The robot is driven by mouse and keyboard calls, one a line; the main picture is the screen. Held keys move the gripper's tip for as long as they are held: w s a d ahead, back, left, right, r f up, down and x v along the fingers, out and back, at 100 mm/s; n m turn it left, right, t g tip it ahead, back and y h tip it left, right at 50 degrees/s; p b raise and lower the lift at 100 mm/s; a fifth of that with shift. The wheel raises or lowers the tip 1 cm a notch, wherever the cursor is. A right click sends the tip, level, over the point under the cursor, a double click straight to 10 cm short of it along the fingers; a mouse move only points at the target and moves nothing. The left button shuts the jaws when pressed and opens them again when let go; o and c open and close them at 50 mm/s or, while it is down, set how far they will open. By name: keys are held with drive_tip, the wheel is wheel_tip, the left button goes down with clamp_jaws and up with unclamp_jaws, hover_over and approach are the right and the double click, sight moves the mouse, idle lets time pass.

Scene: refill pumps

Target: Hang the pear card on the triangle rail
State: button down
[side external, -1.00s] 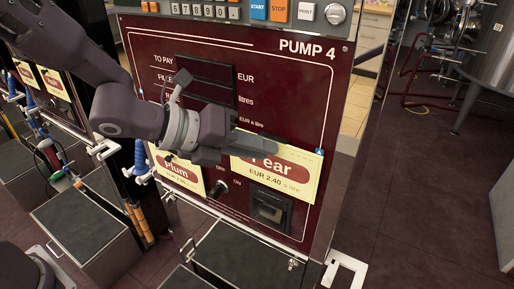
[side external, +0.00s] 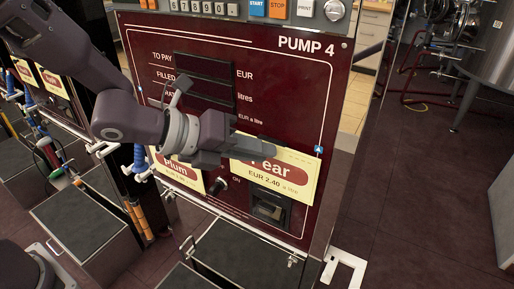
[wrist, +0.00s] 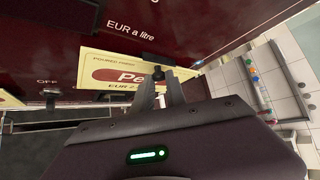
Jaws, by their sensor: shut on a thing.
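The pear card (side external: 292,187) is pale yellow with a red oval label and a price. It is upright, in front of or against the lower right of the dark red pump panel. My gripper (side external: 264,147) is shut on its top edge. In the wrist view, the fingertips (wrist: 167,80) cover the end of the word on the card (wrist: 98,69). A small blue triangle mark (side external: 319,149) shows just above the card's top right corner. The rail itself is hidden behind the card and fingers. I cannot tell whether the card touches it.
A plum card (side external: 168,168) hangs left of the pear card. A black knob (side external: 218,186) and a dark recessed slot (side external: 269,207) lie below on the panel. A grey box (side external: 240,250) stands at its foot.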

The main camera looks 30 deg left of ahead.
drive_tip(key=shift+f, duration=0.1)
drive_tip(key=c, duration=1.3)
unclamp_jaws()
drive_tip(key=s+a+r+n+y, duration=0.3)
drive_tip(key=s+a+r+n, duration=0.15)
drive_tip(key=a+n, duration=0.45)
drive_tip(key=s+a+r+n+y, duration=0.35)
drive_tip(key=s+a+n, duration=0.25)
drive_tip(key=a+n, duration=0.3)
drive_tip(key=s+f+n+g, duration=0.1)
drive_tip(key=s+n, duration=0.3)
drive_tip(key=s+n+g, duration=0.1)
drive_tip(key=s+n, duration=0.4)
drive_tip(key=s+f+n+g, duration=0.1)
drive_tip(key=s+n+g, duration=0.1)
drive_tip(key=s+n, duration=0.3)
drive_tip(key=shift+f+y, duration=0.25)
drive_tip(key=shift+f, duration=0.1)
